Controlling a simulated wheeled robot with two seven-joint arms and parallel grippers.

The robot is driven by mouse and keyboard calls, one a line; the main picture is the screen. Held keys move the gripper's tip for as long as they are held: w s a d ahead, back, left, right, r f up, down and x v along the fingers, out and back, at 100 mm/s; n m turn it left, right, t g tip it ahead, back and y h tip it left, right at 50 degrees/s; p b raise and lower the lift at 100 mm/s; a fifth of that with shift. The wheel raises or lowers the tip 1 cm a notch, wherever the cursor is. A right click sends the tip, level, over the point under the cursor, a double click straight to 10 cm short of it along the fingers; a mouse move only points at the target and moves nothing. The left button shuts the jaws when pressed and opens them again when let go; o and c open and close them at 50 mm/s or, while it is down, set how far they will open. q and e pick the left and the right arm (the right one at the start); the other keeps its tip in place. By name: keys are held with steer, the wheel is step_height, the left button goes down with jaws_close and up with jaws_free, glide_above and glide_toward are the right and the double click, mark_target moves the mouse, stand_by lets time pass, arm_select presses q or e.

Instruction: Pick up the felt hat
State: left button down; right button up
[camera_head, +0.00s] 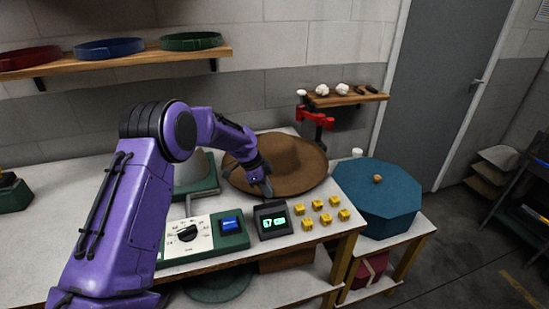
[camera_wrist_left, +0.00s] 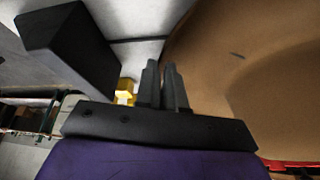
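The felt hat (camera_head: 278,164) is brown with a wide brim and lies on the worktable, crown up. My left gripper (camera_head: 267,189) is at the front left edge of its brim. In the left wrist view the hat (camera_wrist_left: 245,70) fills the right side. The two dark fingers of the left gripper (camera_wrist_left: 164,80) are close together there, and the brim edge runs in at their tips. They look shut on the brim, though the contact itself is partly hidden. My right gripper is in neither view.
A blue octagonal box (camera_head: 377,200) stands to the right. A shelf with hat bands (camera_head: 110,48) and a small tool shelf (camera_head: 345,98) are on the wall.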

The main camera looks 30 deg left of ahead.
arm_select(q)
steer(key=shift+w+f, duration=0.2)
steer(key=shift+w, duration=0.05)
step_height(320, 180, up, 28)
stand_by(0.3)
steer(key=shift+d, duration=0.15)
stand_by(2.0)
